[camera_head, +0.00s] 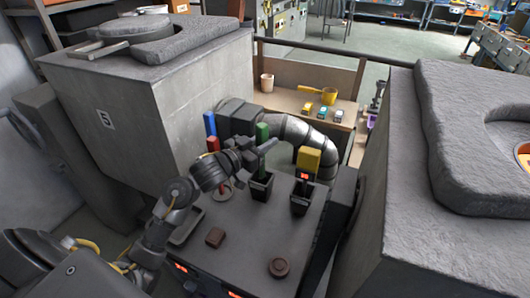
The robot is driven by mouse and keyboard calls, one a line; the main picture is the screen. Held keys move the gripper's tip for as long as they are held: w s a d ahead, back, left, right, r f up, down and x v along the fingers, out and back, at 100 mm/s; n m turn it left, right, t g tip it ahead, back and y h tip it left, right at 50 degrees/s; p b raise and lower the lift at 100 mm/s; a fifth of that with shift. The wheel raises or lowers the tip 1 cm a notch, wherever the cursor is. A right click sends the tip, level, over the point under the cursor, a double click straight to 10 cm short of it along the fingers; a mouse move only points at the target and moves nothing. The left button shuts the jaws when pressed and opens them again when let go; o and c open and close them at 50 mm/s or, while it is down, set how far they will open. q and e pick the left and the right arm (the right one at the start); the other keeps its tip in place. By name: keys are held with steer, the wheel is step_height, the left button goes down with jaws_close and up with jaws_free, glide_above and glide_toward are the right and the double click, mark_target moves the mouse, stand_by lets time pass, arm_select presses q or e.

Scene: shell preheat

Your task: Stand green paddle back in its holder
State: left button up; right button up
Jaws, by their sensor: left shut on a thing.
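My left arm comes in from the lower left, and my left gripper (262,150) is shut on the green paddle (262,131). The paddle's green top shows just above the fingers, roughly upright. A black holder (261,189) stands on the dark cart top right below the gripper. My right gripper is not in view.
A yellow paddle (309,158) stands in another black holder (302,200) just to the right. A red paddle (213,144) and a blue paddle (210,123) show behind my arm. A grey pipe (300,132) runs behind.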

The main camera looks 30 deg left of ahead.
arm_select(q)
steer(key=shift+f, duration=1.9)
steer(key=o, duration=1)
steer(key=b+v, duration=0.1)
steer(key=v, duration=1.1)
steer(key=shift+b, duration=0.3)
